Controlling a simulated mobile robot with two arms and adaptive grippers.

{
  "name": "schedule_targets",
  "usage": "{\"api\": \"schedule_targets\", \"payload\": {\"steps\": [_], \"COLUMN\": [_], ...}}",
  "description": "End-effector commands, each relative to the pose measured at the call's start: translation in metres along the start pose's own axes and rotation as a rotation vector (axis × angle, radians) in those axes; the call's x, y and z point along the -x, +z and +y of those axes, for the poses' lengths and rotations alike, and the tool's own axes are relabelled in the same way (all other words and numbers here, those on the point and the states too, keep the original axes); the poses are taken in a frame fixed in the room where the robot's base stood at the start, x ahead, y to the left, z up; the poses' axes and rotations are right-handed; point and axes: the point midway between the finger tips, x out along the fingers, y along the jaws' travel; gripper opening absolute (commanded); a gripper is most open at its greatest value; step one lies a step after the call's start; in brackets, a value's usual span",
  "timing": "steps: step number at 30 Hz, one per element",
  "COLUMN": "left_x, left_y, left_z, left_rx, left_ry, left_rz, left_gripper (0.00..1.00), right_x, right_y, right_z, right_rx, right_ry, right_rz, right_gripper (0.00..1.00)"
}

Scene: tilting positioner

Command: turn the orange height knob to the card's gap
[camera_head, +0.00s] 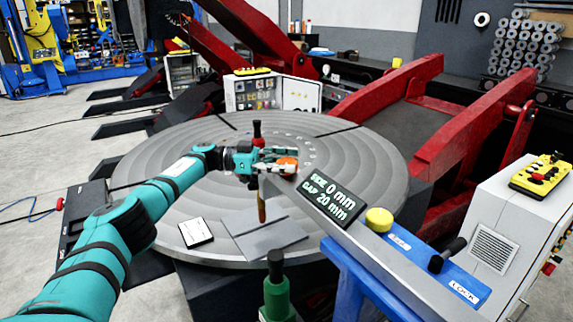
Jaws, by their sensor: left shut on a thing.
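My left gripper (278,160) reaches in from the left over the round table and is shut on the orange height knob (287,165). Its fingers cover part of the knob. My right gripper is not in view.
Grey plates (262,238) lie on the round table (375,160) below a brown rod (262,208). A yellow knob (379,219) and a blue panel marked "LOCK" (455,287) are on the beam. A green, black-topped post (277,290) stands in front. Red beams (470,130) rise behind.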

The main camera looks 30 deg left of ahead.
Motion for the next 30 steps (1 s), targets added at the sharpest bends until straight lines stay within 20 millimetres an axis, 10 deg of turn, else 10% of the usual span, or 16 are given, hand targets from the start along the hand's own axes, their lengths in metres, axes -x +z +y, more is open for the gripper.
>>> {"api": "schedule_targets", "payload": {"steps": [3, 4, 9, 20, 30], "left_x": [0.0, 0.0, 0.0, 0.007, 0.059], "left_y": [-0.001, -0.001, 0.0, 0.0, -0.001], "left_z": [0.0, 0.0, 0.0, -0.001, -0.001], "left_rx": [0.001, 0.001, 0.001, 0.0, 0.0], "left_ry": [0.0, 0.0, 0.0, -0.004, -0.003], "left_rz": [0.002, 0.002, 0.002, 0.001, 0.002], "left_gripper": [0.19, 0.55, 0.76, 0.76, 0.76], "right_x": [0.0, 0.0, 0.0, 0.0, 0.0], "right_y": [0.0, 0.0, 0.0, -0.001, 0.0], "right_z": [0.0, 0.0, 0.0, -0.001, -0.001], "right_rx": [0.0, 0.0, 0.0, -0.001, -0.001], "right_ry": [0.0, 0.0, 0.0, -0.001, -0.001], "right_rz": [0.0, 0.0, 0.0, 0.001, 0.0], "right_gripper": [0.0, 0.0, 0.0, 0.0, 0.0]}}
